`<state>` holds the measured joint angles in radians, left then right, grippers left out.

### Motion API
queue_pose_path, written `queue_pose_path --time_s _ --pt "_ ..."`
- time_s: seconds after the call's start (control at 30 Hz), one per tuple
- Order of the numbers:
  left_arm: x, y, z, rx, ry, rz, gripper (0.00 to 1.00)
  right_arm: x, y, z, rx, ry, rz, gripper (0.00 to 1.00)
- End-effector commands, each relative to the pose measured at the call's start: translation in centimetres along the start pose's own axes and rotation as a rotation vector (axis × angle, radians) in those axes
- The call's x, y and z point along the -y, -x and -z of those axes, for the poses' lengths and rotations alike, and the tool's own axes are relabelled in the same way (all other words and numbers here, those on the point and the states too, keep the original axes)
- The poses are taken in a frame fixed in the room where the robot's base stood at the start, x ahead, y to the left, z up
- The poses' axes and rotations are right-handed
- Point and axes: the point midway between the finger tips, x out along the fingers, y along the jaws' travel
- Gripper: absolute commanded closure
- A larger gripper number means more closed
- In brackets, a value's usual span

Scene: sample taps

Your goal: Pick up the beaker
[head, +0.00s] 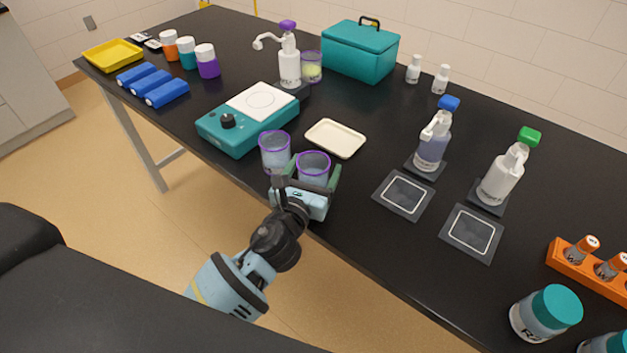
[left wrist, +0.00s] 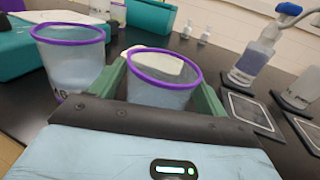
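A clear beaker with a purple rim (head: 313,167) stands at the table's near edge, between the fingers of my left gripper (head: 313,172). In the left wrist view this beaker (left wrist: 160,88) sits between the two green fingers (left wrist: 162,90), which look spread with a small gap at its sides; firm contact is not visible. Its lower part is hidden by the gripper. A second purple-rimmed beaker (head: 275,153) stands close by on the left, outside the fingers, and shows large in the left wrist view (left wrist: 70,62). My right gripper is not in view.
A teal hotplate (head: 232,134) and a cream tray (head: 336,138) stand just behind the beakers. A third purple-rimmed beaker (head: 312,68) is farther back beside a pump bottle (head: 289,66). Dark square mats (head: 404,195) and pump bottles (head: 433,145) stand to the right.

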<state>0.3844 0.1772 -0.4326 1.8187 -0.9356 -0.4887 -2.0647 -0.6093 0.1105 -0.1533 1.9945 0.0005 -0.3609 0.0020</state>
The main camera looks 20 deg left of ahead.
Motion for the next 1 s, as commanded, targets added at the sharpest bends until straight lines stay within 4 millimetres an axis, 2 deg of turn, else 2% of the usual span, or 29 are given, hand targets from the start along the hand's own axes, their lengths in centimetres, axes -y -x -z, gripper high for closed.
queue_pose_path --time_s 0.07,0.3,0.7,1.0 --pt "0.0 0.0 0.0 0.0 0.0 0.0 0.35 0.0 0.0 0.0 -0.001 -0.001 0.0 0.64" --pt "0.0 0.0 0.0 0.0 -0.001 0.0 0.67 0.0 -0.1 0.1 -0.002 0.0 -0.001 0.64" --pt "0.0 0.0 -0.3 0.001 -0.001 0.0 0.67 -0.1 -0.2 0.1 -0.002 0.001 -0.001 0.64" --pt "0.0 0.0 -2.0 0.006 -0.002 0.001 0.67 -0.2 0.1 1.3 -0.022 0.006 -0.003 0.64"
